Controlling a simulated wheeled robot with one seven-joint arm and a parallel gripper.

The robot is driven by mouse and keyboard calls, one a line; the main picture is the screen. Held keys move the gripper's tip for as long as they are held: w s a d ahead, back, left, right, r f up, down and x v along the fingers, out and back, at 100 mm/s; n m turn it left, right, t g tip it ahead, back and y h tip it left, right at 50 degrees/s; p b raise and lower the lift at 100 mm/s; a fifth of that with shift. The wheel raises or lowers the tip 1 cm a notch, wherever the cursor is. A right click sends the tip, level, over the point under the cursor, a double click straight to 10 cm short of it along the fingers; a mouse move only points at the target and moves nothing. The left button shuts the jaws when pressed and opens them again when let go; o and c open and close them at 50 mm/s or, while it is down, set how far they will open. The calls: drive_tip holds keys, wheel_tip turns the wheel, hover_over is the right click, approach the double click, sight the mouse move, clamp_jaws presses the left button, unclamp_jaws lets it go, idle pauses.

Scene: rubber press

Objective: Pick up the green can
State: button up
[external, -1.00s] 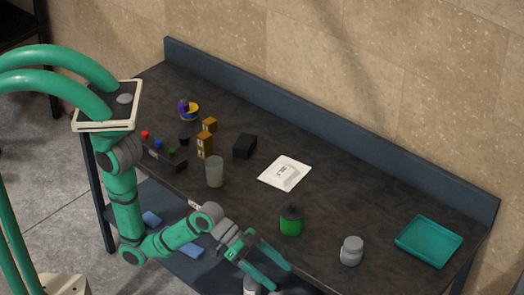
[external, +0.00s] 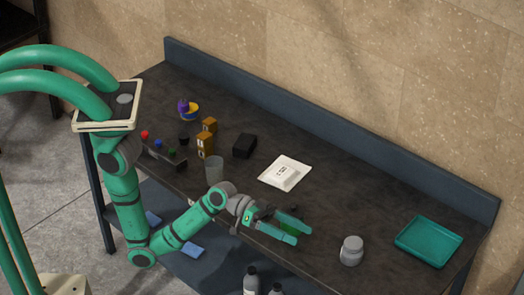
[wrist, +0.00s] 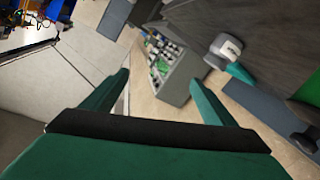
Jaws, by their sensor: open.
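The green can (external: 288,228) with its dark top stands upright on the dark table, largely hidden behind my gripper in the external view. Part of a green object, likely the can (wrist: 309,90), shows at the right edge of the wrist view, outside the right finger. My gripper (external: 302,234) is open, its two green fingers apart and overlapping the can in the external view. In the wrist view the space between the fingers (wrist: 160,95) holds nothing close. I cannot tell whether a finger touches the can.
A grey jar (external: 351,251) stands right of the can, with a teal tray (external: 428,242) farther right. A white plate (external: 285,172) lies behind. A glass (external: 214,169) and a black box (external: 245,146) are to the left.

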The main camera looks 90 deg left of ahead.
drive_tip(key=a+n+t, duration=0.1)
drive_tip(key=a, duration=0.4)
drive_tip(key=a+r+n+t+y, duration=0.1)
drive_tip(key=a+n, duration=0.1)
drive_tip(key=a, duration=0.3)
drive_tip(key=a+r+n+t+y, duration=0.1)
drive_tip(key=a+t, duration=0.1)
drive_tip(key=a, duration=0.4)
drive_tip(key=shift+a+n, duration=0.1)
drive_tip(key=shift+n, duration=0.2)
drive_tip(key=shift+g+y, duration=0.3)
drive_tip(key=shift+y, duration=0.4)
drive_tip(key=a+f, duration=0.1)
drive_tip(key=s+a+f, duration=0.2)
drive_tip(key=shift+a+f, duration=0.1)
drive_tip(key=shift+f, duration=0.15)
drive_tip(key=s+f+m+g, duration=0.1)
drive_tip(key=f+m, duration=0.1)
drive_tip(key=s+f+m+g+y, duration=0.1)
drive_tip(key=f+m, duration=0.1)
drive_tip(key=f, duration=0.1)
drive_tip(key=s+f+m+g, duration=0.1)
drive_tip(key=f+m+g, duration=0.1)
drive_tip(key=shift+f, duration=0.25)
drive_tip(key=shift+s+f+m+g+y, duration=0.15)
drive_tip(key=shift+f+m+g+y, duration=0.15)
drive_tip(key=shift+d+f, duration=0.15)
drive_tip(key=shift+d, duration=0.05)
drive_tip(key=shift+x, duration=3.7)
